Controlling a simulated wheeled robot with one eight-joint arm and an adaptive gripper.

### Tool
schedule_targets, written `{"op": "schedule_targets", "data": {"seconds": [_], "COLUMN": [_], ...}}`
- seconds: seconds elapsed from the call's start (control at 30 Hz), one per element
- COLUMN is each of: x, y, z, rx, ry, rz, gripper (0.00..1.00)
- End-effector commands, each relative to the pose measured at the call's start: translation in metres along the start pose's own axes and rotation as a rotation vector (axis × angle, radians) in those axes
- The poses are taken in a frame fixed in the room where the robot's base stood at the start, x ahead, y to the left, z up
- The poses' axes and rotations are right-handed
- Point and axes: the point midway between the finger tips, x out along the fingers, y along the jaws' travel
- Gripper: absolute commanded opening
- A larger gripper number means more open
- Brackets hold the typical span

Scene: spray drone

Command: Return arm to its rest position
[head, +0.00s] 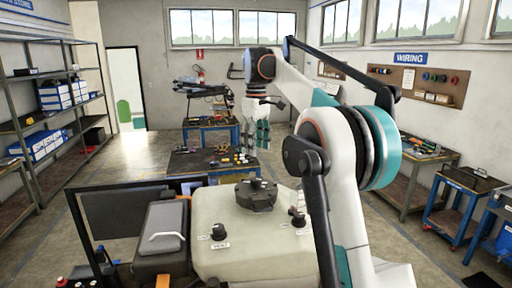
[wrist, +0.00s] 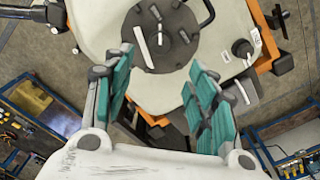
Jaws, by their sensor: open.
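My arm rises on the right of the head view, bends over at the top and hangs its end down near the middle. My gripper (head: 256,133) points down there, beyond the drone's cream tank (head: 250,232). In the wrist view my gripper (wrist: 163,95) shows two teal-padded fingers spread apart with nothing between them. The tank's round dark lid (wrist: 160,30) lies beyond the fingertips in that view. The same lid (head: 256,194) sits on top of the tank in the head view. The fingers look apart from the tank and lid.
A low tool table (head: 212,160) stands behind the tank, and a blue workbench (head: 212,125) is farther back. Shelves (head: 60,95) line the left wall. A wiring bench (head: 425,150) and blue carts (head: 462,190) stand at the right. Floor is open at the left.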

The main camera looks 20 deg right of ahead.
Motion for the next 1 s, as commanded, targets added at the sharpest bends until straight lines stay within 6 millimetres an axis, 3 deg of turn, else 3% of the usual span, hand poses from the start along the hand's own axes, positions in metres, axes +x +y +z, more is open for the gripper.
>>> {"op": "schedule_targets", "data": {"seconds": [0.3,0.47,0.77,1.0], "x": [0.000,-0.006,-0.018,-0.014], "y": [-0.001,-0.013,-0.067,-0.114], "z": [0.000,0.006,0.034,0.065], "rx": [0.001,0.020,0.102,0.173], "ry": [0.001,0.019,0.106,0.185], "rz": [0.001,0.015,0.074,0.113], "gripper": [0.52,0.52,0.52,0.52]}}
